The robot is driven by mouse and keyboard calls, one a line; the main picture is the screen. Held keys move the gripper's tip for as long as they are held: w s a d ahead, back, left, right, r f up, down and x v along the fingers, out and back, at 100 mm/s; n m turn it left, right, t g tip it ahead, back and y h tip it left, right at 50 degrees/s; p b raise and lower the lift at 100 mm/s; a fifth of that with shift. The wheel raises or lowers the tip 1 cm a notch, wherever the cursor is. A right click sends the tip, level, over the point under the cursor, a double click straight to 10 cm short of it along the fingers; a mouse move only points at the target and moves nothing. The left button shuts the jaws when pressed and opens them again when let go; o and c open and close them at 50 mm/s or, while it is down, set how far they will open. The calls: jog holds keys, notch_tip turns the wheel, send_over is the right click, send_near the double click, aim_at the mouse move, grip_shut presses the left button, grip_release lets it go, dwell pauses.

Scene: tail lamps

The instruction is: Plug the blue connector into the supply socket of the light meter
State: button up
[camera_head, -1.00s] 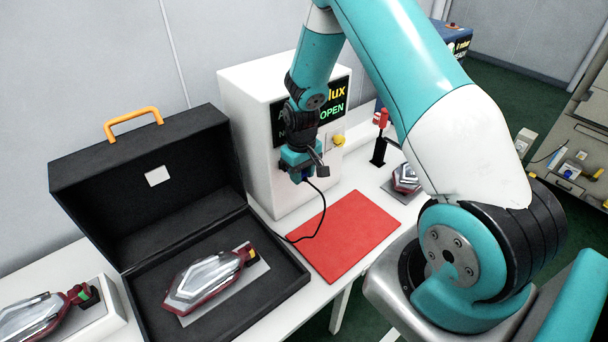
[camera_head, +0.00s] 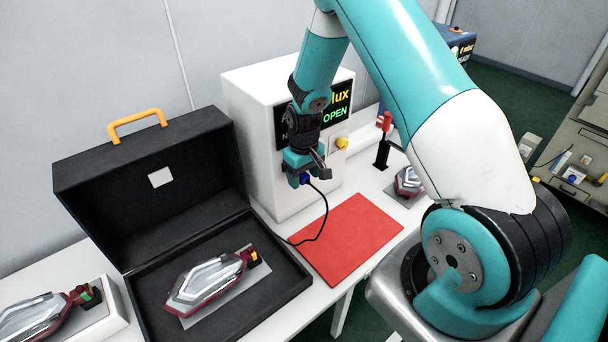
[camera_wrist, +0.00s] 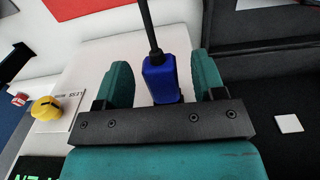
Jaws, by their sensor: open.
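The blue connector (camera_wrist: 160,84) sits between the fingers of my gripper (camera_wrist: 163,68) in the wrist view, with a visible gap on each side. My gripper is open around it. A black cable (camera_wrist: 147,28) runs from the connector's outer end. In the head view the connector (camera_head: 305,179) shows small and blue below my gripper (camera_head: 302,169), close to the front of the light meter (camera_head: 245,100). The meter is a white box with a dark display, partly readable as "lux" and "OPEN". Its supply socket is hidden, so I cannot tell whether the connector is seated.
An open black case (camera_head: 135,262) with a tail lamp (camera_head: 212,280) stands left of the meter. A red mat (camera_head: 345,238) lies in front, bare apart from the cable at its edge. A yellow knob (camera_head: 342,143) and a red-topped stand (camera_head: 383,145) are at right.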

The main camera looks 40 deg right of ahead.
notch_tip(320, 180, up, 18)
jog(key=b, duration=0.4)
jog(key=shift+f+b, duration=0.25)
jog(key=shift+b, duration=0.05)
dwell(0.9)
